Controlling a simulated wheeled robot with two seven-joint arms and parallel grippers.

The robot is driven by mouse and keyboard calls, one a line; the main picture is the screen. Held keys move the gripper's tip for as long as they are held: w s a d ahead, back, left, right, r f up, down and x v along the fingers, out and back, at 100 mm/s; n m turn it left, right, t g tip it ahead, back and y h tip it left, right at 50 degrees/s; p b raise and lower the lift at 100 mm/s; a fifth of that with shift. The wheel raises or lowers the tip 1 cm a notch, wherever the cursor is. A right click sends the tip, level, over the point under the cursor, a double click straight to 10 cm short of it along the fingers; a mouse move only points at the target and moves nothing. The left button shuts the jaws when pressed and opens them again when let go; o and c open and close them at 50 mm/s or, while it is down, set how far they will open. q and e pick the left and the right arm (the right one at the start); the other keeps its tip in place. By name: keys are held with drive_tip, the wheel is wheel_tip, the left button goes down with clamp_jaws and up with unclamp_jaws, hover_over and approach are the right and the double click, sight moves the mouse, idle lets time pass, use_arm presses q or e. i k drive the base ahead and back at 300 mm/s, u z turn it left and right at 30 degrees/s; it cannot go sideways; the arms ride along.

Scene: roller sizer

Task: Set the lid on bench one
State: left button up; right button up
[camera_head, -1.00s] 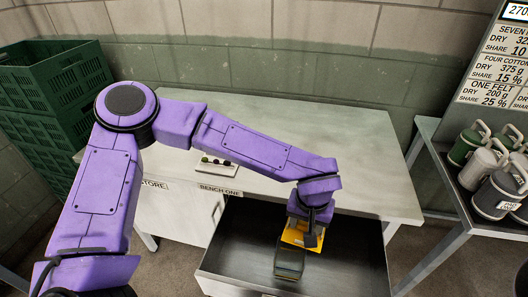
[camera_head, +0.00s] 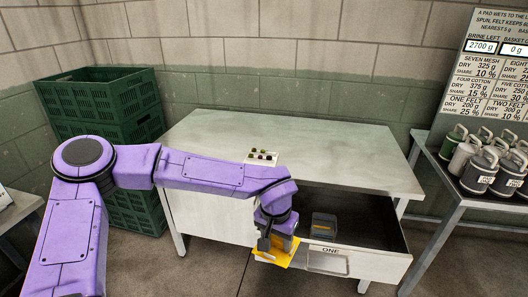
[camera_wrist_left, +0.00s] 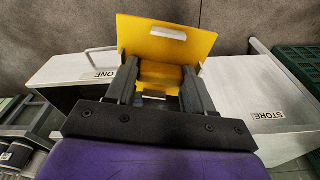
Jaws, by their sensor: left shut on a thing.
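My left gripper (camera_head: 276,236) is shut on a yellow plate (camera_head: 284,255), which appears to be the lid. It holds it low in front of the bench, left of the open drawer. In the left wrist view the yellow plate (camera_wrist_left: 150,38), with a pale slot-like mark, stands between and beyond the two dark fingers (camera_wrist_left: 158,90). Bench one (camera_head: 300,135) has a wide pale top, mostly clear. A dark box (camera_head: 324,226) with a yellow patch sits in the drawer. My right gripper is not in view.
The drawer (camera_head: 370,266) sticks out at the front right, with a handle and a label ending in ONE. A small strip with dark knobs (camera_head: 262,158) lies on the top. Green crates (camera_head: 100,100) stand left; several canisters (camera_head: 480,165) stand on the right table.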

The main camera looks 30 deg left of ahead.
sight(338, 169)
drive_tip(key=u, duration=0.8)
drive_tip(key=i, duration=0.85)
drive_tip(key=z, duration=0.8)
drive_tip(key=i, duration=0.65)
drive_tip(key=z, duration=0.7)
